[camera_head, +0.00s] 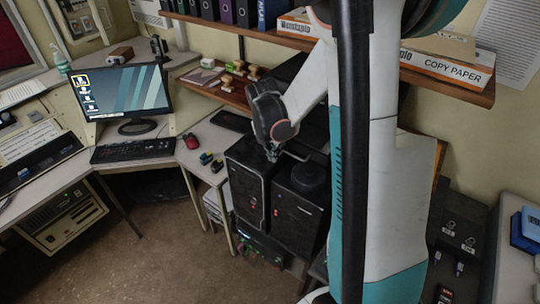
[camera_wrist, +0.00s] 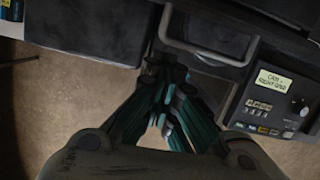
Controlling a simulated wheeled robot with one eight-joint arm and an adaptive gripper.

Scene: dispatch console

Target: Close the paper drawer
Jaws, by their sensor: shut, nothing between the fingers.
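My gripper (camera_head: 272,153) is at the top of two dark box-shaped units in the head view. In the wrist view my gripper (camera_wrist: 166,70) has its fingers together with nothing between them. Its tips are at the left lower corner of a grey rectangular loop (camera_wrist: 238,58) on the front of a dark machine; I cannot tell whether they touch it. The loop may be the paper drawer's handle, but no part is clearly marked as the drawer. How far any drawer stands out is not clear, and my arm hides part of the machine in the head view.
A black panel (camera_wrist: 275,105) with a pale label and buttons is right of the fingers. A desk with a monitor (camera_head: 125,92), keyboard (camera_head: 133,150) and red mouse (camera_head: 191,141) stands left. A loaded shelf (camera_head: 455,88) runs above. Brown floor (camera_head: 165,240) is open at front left.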

